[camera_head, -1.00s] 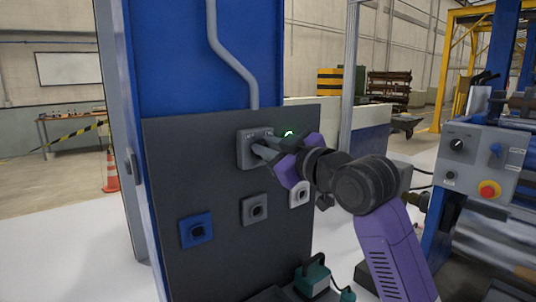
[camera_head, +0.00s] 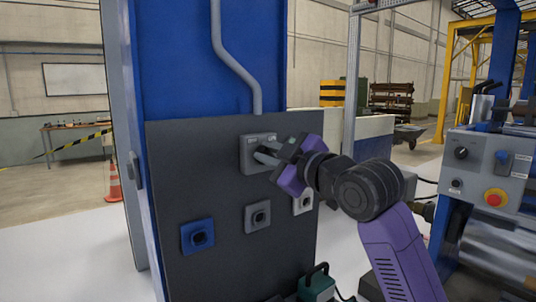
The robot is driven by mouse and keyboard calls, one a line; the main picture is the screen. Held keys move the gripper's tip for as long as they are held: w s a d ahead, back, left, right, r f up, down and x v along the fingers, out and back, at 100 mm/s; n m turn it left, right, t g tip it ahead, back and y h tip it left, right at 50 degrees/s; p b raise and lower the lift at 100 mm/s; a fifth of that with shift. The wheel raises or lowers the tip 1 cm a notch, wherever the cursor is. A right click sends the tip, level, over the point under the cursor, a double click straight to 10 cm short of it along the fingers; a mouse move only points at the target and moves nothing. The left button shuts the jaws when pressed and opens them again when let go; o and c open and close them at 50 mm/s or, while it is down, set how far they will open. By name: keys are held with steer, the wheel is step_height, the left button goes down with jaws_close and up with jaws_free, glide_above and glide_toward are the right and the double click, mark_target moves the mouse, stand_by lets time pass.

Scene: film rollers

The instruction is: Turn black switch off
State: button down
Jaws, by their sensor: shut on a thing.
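A grey switch box (camera_head: 246,160) with two small labels on its top edge is mounted high on the dark panel. My gripper (camera_head: 264,155) reaches it from the right, with its grey fingers at the front of the box. The gripper is shut on the switch there. The fingers cover the knob, so its colour and the way it points are hidden. The purple gripper body is tilted and hides the panel just right of the box.
Below are a blue socket (camera_head: 197,237), a grey socket (camera_head: 257,216) and a pale socket (camera_head: 303,203). A green-and-black object (camera_head: 316,285) stands low by the panel. At right, a machine control box (camera_head: 480,175) carries a black knob (camera_head: 461,153) and red button (camera_head: 493,198).

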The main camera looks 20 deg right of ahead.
steer(key=shift+f, duration=0.1)
steer(key=c, duration=1.4)
jaws_free()
steer(key=shift+o, duration=0.2)
steer(key=b+v, duration=0.1)
steer(key=v, duration=0.7)
